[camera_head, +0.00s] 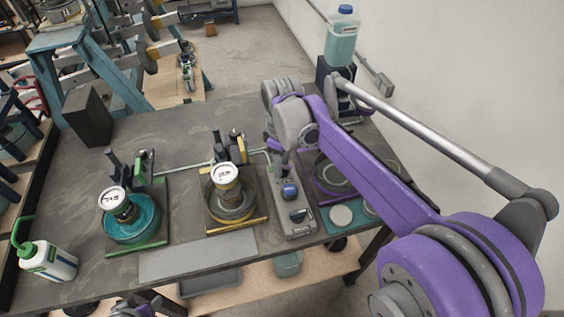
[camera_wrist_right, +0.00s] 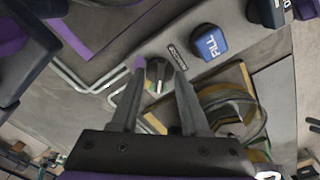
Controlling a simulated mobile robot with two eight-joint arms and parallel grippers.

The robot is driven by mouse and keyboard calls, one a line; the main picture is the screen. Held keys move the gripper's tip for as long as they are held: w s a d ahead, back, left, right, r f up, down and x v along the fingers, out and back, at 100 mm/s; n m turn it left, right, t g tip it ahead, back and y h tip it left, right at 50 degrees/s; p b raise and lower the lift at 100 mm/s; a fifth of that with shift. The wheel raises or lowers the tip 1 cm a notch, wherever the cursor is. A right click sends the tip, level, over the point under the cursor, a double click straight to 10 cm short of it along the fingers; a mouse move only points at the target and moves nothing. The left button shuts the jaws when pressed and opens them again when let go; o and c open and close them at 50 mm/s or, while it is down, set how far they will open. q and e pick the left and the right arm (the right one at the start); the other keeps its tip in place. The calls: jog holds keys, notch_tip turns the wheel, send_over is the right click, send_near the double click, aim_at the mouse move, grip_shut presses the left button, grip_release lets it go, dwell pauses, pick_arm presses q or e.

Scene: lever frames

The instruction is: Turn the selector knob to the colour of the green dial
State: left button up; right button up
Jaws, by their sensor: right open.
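The selector knob (camera_wrist_right: 158,74) is small and dark with a pale pointer mark, in the right wrist view. My right gripper (camera_wrist_right: 158,68) is open, its fingers on either side of the knob; contact cannot be told. A purple mark (camera_wrist_right: 140,62) shows beside it. In the head view my right gripper (camera_head: 287,163) is over the far end of the grey control box (camera_head: 293,228), and the knob is hidden there. The green dial (camera_head: 113,198) has a white face and stands tilted on the green-edged station (camera_head: 137,246) at the left. My left gripper is not clearly seen.
The blue FILL button (camera_wrist_right: 210,42) is close beside the knob. A yellow-edged station (camera_head: 237,229) with another dial (camera_head: 224,174) stands left of the box. A purple-edged station (camera_head: 332,178) is partly behind my arm.

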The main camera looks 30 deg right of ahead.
notch_tip(320, 180, up, 11)
jog(key=shift+p, duration=0.4)
jog(key=shift+f, duration=0.1)
dwell(0.4)
